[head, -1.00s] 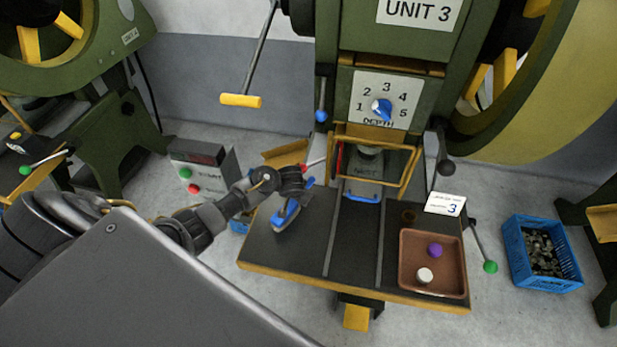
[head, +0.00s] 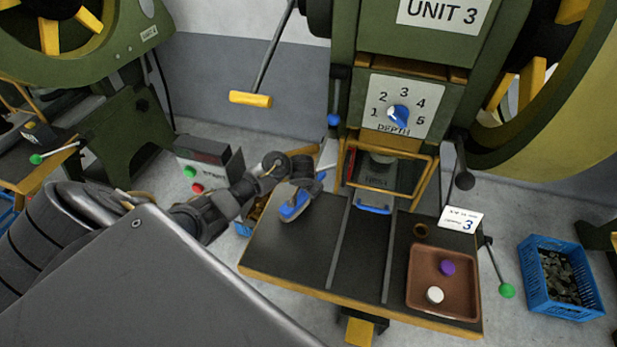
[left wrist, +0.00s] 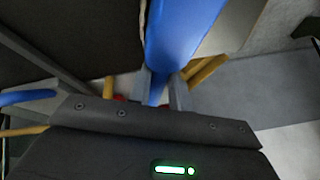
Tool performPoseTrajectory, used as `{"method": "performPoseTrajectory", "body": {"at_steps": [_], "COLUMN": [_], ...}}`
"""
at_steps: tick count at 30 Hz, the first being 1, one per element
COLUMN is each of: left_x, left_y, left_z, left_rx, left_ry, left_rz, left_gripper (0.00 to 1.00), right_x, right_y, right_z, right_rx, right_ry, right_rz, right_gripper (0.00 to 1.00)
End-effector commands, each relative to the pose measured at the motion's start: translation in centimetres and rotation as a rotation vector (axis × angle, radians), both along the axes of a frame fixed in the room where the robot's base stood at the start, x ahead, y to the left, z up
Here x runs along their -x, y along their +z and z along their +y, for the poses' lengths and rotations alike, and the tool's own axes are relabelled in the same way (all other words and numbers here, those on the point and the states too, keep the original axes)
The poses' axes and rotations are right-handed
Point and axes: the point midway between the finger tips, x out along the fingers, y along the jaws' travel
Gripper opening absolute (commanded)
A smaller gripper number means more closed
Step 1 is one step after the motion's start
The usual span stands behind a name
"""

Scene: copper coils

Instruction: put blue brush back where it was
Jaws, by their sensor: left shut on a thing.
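The blue brush (head: 294,206) is in my left gripper (head: 304,188), at the left part of the press table (head: 290,262). In the left wrist view the blue brush (left wrist: 180,35) runs up from between the two grey fingers of my left gripper (left wrist: 160,88), which are shut on it. I cannot tell whether the brush touches the table top. My right gripper is not in view.
A brown tray (head: 418,300) with a purple and a white piece sits at the table's right. A control box (head: 215,165) stands behind my left arm. A yellow-framed guard (head: 392,172) is at the back. The table's middle is clear.

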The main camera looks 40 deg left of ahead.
Motion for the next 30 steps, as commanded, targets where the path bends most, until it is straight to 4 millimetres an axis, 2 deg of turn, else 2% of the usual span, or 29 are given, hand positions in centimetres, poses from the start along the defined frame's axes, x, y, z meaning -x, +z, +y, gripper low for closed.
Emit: {"method": "performPoseTrajectory", "body": {"at_steps": [3,4,9,16,20,23,30], "left_x": [-0.1,-0.1,0.0,0.0,0.1,0.6,2.6], "left_y": [-0.1,-0.1,0.0,0.0,0.7,2.1,7.0], "left_z": [-0.1,-0.1,0.1,0.1,-0.1,-0.3,-1.2], "left_rx": [0.001,0.001,0.001,0.001,0.003,0.002,0.005], "left_ry": [-0.001,-0.001,0.002,0.001,0.000,-0.001,0.001], "left_rz": [-0.001,-0.001,-0.001,-0.002,-0.003,-0.004,-0.005], "left_gripper": [0.00,0.21,0.42,0.42,0.42,0.42,0.42], "right_x": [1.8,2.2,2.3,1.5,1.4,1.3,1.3], "right_y": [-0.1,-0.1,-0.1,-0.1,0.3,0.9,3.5], "right_z": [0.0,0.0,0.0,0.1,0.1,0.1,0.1], "right_rx": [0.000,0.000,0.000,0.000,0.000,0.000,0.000], "right_ry": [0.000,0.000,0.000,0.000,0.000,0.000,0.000], "right_rz": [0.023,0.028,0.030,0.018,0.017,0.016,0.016], "right_gripper": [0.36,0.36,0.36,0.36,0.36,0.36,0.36]}}
